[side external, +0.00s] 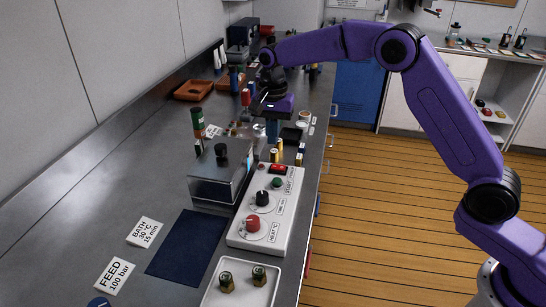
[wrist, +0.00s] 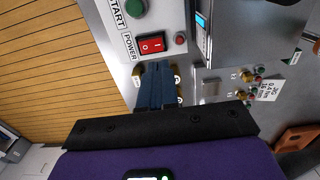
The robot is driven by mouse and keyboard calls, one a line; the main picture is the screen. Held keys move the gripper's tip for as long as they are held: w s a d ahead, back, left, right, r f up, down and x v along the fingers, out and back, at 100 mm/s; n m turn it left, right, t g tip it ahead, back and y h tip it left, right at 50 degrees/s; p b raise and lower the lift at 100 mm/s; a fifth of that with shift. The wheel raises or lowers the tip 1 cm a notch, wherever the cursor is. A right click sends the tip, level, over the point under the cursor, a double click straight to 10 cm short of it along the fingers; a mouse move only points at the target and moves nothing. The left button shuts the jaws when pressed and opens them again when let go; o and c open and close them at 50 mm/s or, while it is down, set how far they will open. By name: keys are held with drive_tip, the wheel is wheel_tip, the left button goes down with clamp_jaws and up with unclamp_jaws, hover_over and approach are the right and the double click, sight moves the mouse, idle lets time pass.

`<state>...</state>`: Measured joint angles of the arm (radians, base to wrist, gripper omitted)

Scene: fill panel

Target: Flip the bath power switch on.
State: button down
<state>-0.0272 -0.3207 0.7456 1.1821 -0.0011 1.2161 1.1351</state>
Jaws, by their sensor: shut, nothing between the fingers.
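The white control panel (side external: 240,235) lies on the steel bench, with the red power switch (side external: 278,168) at its far end. In the wrist view the red rocker switch (wrist: 151,45) sits beside the POWER label and carries I and O marks; I cannot tell which side is pressed. My gripper (wrist: 157,68) has its blue fingers together and empty, just off the panel's end and close to the switch. In the side view my gripper (side external: 273,138) points down beyond the panel. The metal bath box (side external: 215,182) stands left of the panel.
A green START button (side external: 277,182), a black knob (side external: 262,198) and a red knob (side external: 253,223) share the panel. Small brass-coloured parts (side external: 274,155) stand by its far end. A white tray (side external: 210,298) holds two fittings. A dark blue mat (side external: 187,247) lies clear at left.

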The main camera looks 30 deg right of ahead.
sight(273, 166)
wheel_tip(273, 166, down, 8)
drive_tip(key=shift+r, duration=0.25)
idle(0.4)
